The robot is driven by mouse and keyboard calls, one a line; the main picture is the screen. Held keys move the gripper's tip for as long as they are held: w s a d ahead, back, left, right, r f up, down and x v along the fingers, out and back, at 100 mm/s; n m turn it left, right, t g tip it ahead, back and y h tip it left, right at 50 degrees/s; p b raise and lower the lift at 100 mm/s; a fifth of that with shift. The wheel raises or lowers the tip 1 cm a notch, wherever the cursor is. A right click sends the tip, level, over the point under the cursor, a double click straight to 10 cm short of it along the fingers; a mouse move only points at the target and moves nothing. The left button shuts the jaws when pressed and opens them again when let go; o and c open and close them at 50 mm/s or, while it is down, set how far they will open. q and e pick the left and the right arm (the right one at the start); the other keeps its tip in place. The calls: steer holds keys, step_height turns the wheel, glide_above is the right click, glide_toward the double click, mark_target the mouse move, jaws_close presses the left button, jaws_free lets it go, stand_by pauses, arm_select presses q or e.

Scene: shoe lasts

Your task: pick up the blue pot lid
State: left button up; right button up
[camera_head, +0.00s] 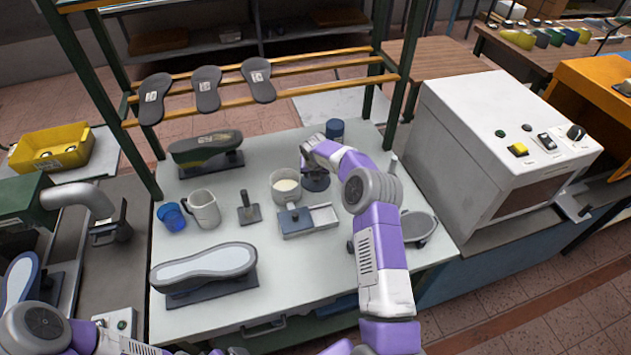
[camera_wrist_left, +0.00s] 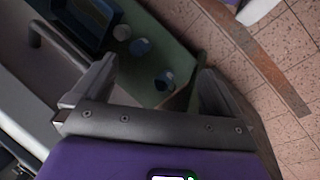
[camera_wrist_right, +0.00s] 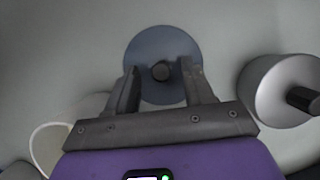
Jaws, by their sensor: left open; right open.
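The blue pot lid (camera_wrist_right: 163,45) is a blue-grey disc with a dark round knob, lying flat in the right wrist view. In the head view the lid (camera_head: 316,183) shows partly below my right gripper (camera_head: 308,163), toward the back of the white table. In the right wrist view my right gripper (camera_wrist_right: 160,74) is open, its fingertips on either side of the knob with gaps visible; whether they are down at its height is hard to tell. My left gripper (camera_wrist_left: 153,85) is open and empty in its wrist view, away from the lid.
A grey tray (camera_head: 310,220), a mug (camera_head: 204,209), a blue cup (camera_head: 171,217) and a shoe sole (camera_head: 204,266) share the table. A machine (camera_head: 490,140) stands right.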

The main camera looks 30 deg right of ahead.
steer(key=shift+w+d+f, duration=0.1)
steer(key=shift+f, duration=0.3)
jaws_close()
